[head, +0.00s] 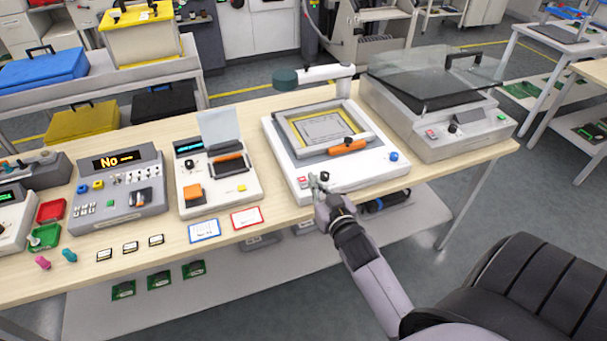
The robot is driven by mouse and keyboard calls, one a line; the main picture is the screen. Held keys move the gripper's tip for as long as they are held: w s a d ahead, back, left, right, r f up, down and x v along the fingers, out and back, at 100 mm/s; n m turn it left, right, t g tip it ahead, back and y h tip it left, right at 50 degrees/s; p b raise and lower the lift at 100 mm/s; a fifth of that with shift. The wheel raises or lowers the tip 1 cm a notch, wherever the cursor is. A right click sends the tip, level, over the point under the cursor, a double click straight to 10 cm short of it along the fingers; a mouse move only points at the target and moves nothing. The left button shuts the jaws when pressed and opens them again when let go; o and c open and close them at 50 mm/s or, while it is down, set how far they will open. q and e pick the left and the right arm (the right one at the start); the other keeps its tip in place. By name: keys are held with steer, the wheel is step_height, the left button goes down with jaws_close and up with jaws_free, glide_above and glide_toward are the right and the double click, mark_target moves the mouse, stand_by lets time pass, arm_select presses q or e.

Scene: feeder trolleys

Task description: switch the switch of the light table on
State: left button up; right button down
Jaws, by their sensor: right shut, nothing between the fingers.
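The light table (365,172) is a white box on the bench with a framed panel (321,129) on top and a lamp-like arm at its back. An orange-handled tool (348,147) lies across the front of the frame. A small red switch (303,181) sits at the front left of the light table. A blue knob (394,156) sits at its front right. My right gripper (317,179) is shut and empty at the front edge, just right of the red switch; I cannot tell whether it touches. The switch position is too small to read. My left gripper is out of view.
A grey machine with a glass lid (433,85) stands close on the right. A white tester (217,186) and a grey display unit (120,190) stand on the left. Blue and red framed cards (204,231) lie at the bench's front edge. A dark chair (520,290) is at lower right.

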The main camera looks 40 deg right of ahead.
steer(key=p, duration=0.1)
glide_above(304, 183)
steer(key=shift+s+a+f, duration=0.1)
steer(key=shift+s+f, duration=0.2)
steer(key=shift+s, duration=0.1)
steer(key=f, duration=0.2)
steer(key=shift+w+f, duration=0.4)
steer(key=shift+f, duration=0.75)
